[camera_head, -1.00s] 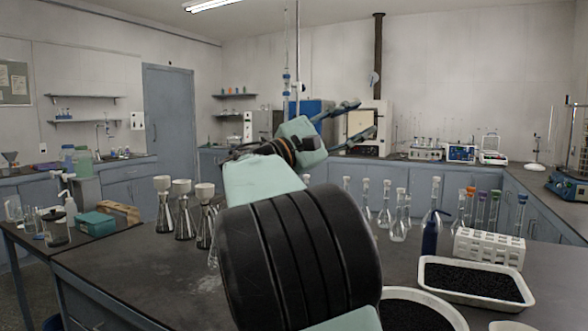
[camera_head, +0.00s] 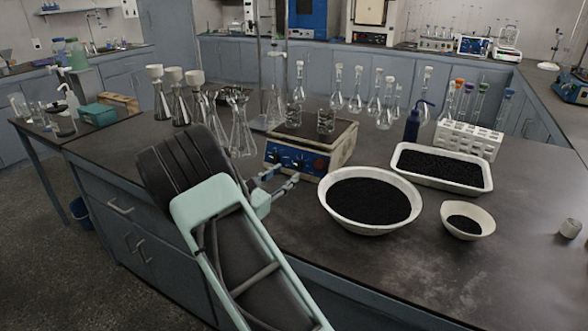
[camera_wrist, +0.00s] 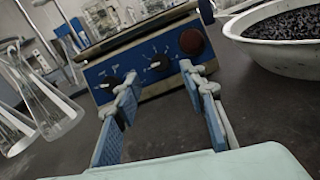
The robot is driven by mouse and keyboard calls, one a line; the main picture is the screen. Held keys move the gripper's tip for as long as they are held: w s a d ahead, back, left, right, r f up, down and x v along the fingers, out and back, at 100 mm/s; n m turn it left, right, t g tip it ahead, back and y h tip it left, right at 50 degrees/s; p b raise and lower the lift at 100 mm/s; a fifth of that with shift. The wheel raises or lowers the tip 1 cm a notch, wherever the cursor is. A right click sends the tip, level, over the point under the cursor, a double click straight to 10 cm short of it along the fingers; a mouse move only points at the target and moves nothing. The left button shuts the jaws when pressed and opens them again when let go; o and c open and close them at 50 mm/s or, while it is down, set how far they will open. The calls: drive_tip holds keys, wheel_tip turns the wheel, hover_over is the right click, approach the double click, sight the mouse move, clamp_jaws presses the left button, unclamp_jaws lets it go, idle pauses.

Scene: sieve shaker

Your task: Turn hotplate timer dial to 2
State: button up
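The hotplate (camera_head: 312,148) stands on the dark bench, its blue front panel facing me. In the wrist view the panel (camera_wrist: 138,77) carries a left black dial (camera_wrist: 108,82), a second black dial (camera_wrist: 158,62) with white marks around it, and a dark red round knob (camera_wrist: 191,41) at the right. Which dial is the timer and what the marks read are too small to tell. My gripper (camera_head: 281,180) is in front of the panel. In the wrist view its blue-padded fingers (camera_wrist: 158,82) are apart with nothing between them, below the second dial, apparently short of it.
Glass beakers (camera_head: 326,121) stand on the hotplate. Conical flasks (camera_head: 241,135) stand left of it. A round white bowl of black granules (camera_head: 335,207) is close on its right, with a white tray (camera_head: 440,187) behind.

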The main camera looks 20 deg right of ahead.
sight(297, 165)
drive_tip(key=x, duration=0.5)
drive_tip(key=shift+w+d, duration=0.2)
drive_tip(key=shift+d, duration=0.15)
drive_tip(key=shift+c, duration=0.5)
drive_tip(key=shift+b, duration=0.3)
clamp_jaws()
